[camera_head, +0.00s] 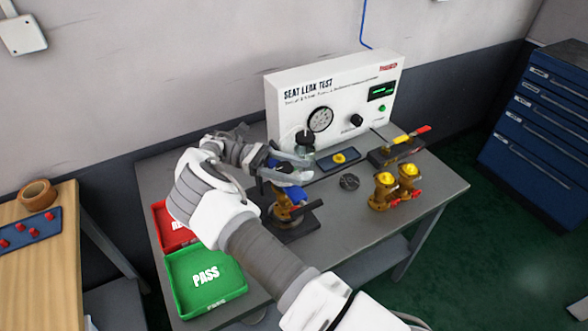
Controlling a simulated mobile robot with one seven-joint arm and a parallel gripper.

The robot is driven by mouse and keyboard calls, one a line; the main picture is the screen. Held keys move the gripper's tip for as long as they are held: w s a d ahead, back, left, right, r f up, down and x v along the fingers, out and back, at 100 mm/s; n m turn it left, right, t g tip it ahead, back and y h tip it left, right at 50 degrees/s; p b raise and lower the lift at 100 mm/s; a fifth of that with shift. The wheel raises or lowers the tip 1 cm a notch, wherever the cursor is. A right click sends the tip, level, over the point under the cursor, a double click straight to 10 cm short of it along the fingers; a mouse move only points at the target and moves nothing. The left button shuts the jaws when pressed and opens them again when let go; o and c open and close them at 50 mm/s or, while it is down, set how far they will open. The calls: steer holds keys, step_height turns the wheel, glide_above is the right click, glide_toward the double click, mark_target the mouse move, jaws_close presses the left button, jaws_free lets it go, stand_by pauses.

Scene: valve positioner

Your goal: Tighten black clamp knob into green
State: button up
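My gripper (300,168) is over the clamp fixture (300,229) at the middle of the grey bench. Its fingers reach right around the upper part of the fixture. I cannot tell whether they touch anything or how far apart they are. The fixture has a dark base, with a brass valve (283,209) and blue parts (290,196) above it. I cannot make out a black clamp knob there; the gripper and arm cover much of the fixture top. A different black knob (356,121) is on the white SEAT LEAK TEST panel (340,88), beside a round gauge (320,119).
Two brass valves with yellow tops (383,190) stand at the right. A block with a red-tipped lever (396,150) is behind. The green PASS tray (206,281) and a red tray (172,228) are at left.

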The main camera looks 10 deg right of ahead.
steer(key=shift+o, duration=1.2)
steer(key=shift+r, duration=0.4)
steer(key=s+d+r, duration=0.4)
steer(key=d+r, duration=0.6)
steer(key=d, duration=0.1)
steer(key=shift+s, duration=0.2)
steer(key=shift+r, duration=0.1)
